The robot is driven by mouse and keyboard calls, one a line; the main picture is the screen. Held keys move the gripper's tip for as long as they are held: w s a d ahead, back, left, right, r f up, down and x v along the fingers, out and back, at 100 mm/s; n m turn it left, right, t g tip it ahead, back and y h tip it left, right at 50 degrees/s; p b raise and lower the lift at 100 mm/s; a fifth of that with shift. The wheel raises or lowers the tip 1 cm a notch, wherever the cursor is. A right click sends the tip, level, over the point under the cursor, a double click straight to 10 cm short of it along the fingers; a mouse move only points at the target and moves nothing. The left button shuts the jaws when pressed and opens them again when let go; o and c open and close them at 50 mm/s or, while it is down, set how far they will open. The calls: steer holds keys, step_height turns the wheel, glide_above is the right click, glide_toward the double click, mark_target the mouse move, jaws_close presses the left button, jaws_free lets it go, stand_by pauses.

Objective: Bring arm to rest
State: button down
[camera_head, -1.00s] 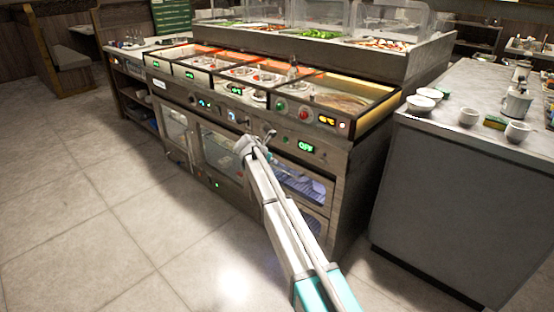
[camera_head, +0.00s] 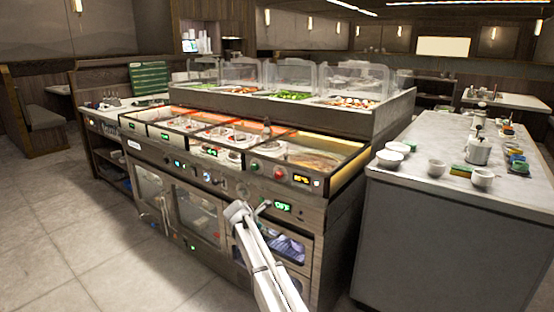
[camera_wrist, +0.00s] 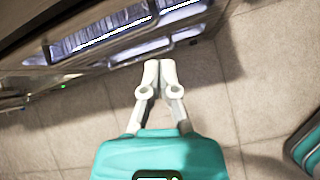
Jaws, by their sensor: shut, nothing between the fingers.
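My gripper (camera_wrist: 159,75) is in the middle of the wrist view, its two pale fingers side by side and touching, with nothing held. Tiled floor and the lower front of the serving counter show beyond the fingertips. In the head view my white arm reaches up from the bottom, in front of the serving counter (camera_head: 325,218). The fingers are hard to make out there, partly hidden by the arm.
The counter has heated wells, lit displays and a raised salad bar (camera_head: 352,118) behind. A grey side counter (camera_head: 440,215) at right carries white bowls (camera_head: 389,158), cups (camera_head: 437,168) and a pot (camera_head: 478,151). Open floor (camera_head: 50,230) lies at left.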

steer(key=s+d+f+m+g+y, duration=0.2)
steer(key=s+d+f+m+g, duration=0.15)
steer(key=s+d+m, duration=1.2)
steer(key=s+d+m+g+y, duration=0.1)
steer(key=s+d+m, duration=0.2)
steer(key=s, duration=0.5)
steer(key=s+d+f+m+g+y, duration=0.1)
steer(key=s+d+m, duration=0.2)
steer(key=s, duration=0.5)
steer(key=s+d+m+g+y, duration=0.1)
steer(key=s+d+m, duration=0.25)
steer(key=s, duration=0.45)
step_height(320, 180, up, 30)
steer(key=a+p, duration=0.1)
steer(key=p, duration=2.9)
steer(key=shift+w, duration=0.45)
